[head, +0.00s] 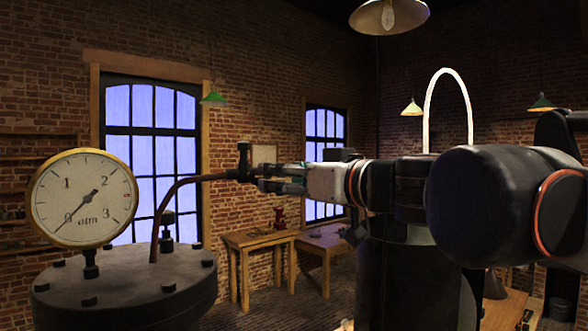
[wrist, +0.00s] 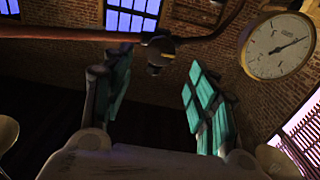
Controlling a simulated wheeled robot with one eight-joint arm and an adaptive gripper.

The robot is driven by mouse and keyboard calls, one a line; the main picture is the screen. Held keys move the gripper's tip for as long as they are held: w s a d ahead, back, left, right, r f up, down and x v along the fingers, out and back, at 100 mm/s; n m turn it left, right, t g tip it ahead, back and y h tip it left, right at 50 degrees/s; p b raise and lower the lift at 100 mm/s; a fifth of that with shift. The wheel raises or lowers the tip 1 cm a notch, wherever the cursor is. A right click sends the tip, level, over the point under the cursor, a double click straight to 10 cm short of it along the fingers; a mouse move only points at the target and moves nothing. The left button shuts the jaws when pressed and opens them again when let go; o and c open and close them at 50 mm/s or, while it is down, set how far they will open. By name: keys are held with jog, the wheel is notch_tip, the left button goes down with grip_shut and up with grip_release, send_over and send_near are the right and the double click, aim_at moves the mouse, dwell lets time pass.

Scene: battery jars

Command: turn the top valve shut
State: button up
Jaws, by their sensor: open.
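A black valve (head: 244,157) with an upright knob sits at the right end of a thin copper pipe (head: 182,187), which curves up from a dark lidded vessel (head: 120,290). In the wrist view the valve (wrist: 158,48) is dark and seen from close by, just beyond the gap between the fingertips. My gripper (head: 264,180) comes from the right, level, with its fingers pointing at the valve. In the wrist view my gripper (wrist: 155,80) is open, its teal pads wide apart with nothing between them. Whether a finger touches the valve I cannot tell.
A round pressure gauge (head: 84,198) stands on the vessel's lid at the left; it also shows in the wrist view (wrist: 278,46). A small black fitting (head: 167,226) rises from the lid. Wooden tables (head: 258,240) stand behind. The air above the valve is clear.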

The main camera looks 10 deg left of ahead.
aim_at(260, 176)
jog(key=p+x, duration=0.1)
jog(key=x, duration=0.7)
jog(key=shift+w+a+p, duration=0.15)
jog(key=shift+a+p, duration=0.05)
jog(key=shift+p, duration=0.15)
jog(key=c, duration=1.1)
